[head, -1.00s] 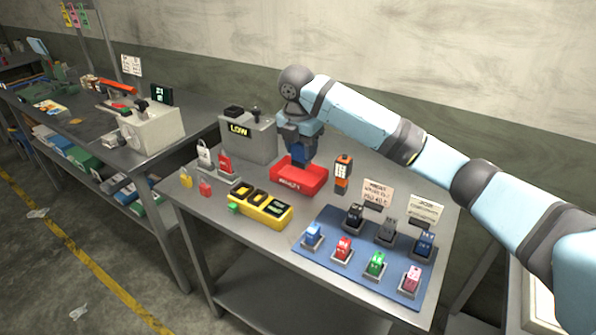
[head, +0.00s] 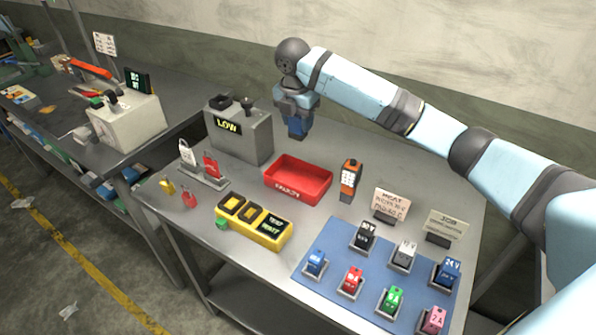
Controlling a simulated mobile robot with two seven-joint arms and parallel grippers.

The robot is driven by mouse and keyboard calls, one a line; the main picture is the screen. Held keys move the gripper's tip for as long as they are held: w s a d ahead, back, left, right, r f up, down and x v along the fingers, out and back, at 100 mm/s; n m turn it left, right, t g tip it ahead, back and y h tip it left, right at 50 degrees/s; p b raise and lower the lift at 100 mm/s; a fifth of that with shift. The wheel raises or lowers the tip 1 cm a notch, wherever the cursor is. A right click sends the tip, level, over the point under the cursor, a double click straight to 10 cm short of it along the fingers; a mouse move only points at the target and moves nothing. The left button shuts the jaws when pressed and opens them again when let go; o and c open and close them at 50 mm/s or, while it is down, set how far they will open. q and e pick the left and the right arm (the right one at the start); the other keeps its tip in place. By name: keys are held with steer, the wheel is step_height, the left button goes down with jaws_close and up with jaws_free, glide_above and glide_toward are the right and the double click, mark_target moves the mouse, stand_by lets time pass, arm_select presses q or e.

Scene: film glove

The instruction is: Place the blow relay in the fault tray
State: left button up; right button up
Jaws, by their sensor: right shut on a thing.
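The red fault tray (head: 318,187), with lettering on its front, stands on the metal table and looks empty inside. My right gripper (head: 297,115) points down beyond the tray's back edge in the picture, apart from it. It is shut on a small dark blue block (head: 298,130), mostly hidden by the fingers; no label can be read on it. Several relay-like blocks stand in sockets on the blue mat (head: 332,240), among them a blue one (head: 315,260), a red one (head: 351,279) and a black one (head: 365,234). My left gripper is not in view.
An orange handheld meter (head: 349,182) stands right of the tray. A yellow box (head: 262,237) with dark windows is in front. A grey unit reading LOW (head: 250,140) and padlocks (head: 210,168) are at left. Two signs (head: 391,204) stand behind the mat.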

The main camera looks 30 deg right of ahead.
mark_target(294, 131)
step_height(294, 131, down, 12)
steer(key=shift+f, duration=0.1)
step_height(294, 131, down, 4)
steer(key=shift+f, duration=0.15)
steer(key=o, duration=1)
steer(key=shift+f, duration=0.1)
steer(key=shift+c, duration=0.2)
steer(key=r, duration=0.4)
steer(key=a+r, duration=0.1)
steer(key=r, duration=0.7)
steer(key=shift+s+a+r, duration=0.15)
steer(key=shift+s, duration=0.25)
